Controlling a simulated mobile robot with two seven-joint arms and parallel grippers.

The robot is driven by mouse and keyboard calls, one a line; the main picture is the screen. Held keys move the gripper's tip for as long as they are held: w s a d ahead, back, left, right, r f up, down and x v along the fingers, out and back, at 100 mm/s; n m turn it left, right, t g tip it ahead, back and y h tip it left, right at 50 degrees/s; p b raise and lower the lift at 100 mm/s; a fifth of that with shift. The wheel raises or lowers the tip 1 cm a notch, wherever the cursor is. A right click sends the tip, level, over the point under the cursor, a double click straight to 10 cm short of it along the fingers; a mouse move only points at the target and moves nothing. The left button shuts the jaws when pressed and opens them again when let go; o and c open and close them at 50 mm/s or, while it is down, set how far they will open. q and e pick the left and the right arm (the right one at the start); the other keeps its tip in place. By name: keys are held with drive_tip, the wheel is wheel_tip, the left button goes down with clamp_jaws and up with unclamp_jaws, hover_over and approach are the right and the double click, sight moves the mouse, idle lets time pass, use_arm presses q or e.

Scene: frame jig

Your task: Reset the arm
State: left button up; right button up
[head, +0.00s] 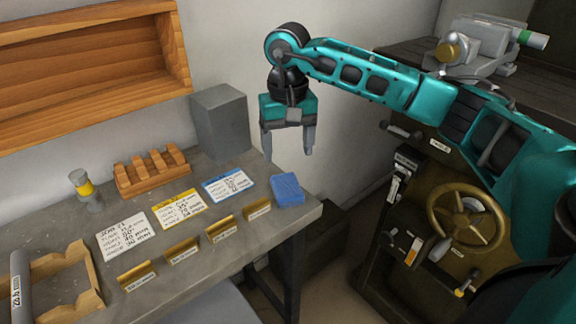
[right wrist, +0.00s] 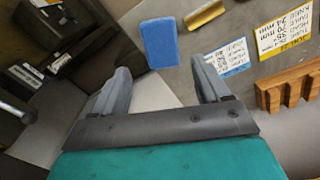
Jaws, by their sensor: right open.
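My right gripper (head: 289,142) hangs over the right end of the grey table, its fingers pointing down. It is open, with nothing between its fingers. The right wrist view also shows its two spread fingers (right wrist: 162,90). My right arm is teal and reaches in from the right in the head view. A blue sponge-like block (head: 287,190) lies on the table below the gripper; it also shows in the right wrist view (right wrist: 159,43), beyond the fingers and apart from them. My left gripper is not in view.
The grey table (head: 222,259) bears cards (head: 181,209), brass holders (head: 182,250), a slotted wooden rack (head: 152,180), a wooden frame (head: 88,285) and a grey box (head: 221,122). A wooden shelf (head: 90,70) hangs above. A machine with a handwheel (head: 466,216) stands right.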

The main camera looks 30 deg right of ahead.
wheel_tip(320, 180, up, 2)
idle(0.6)
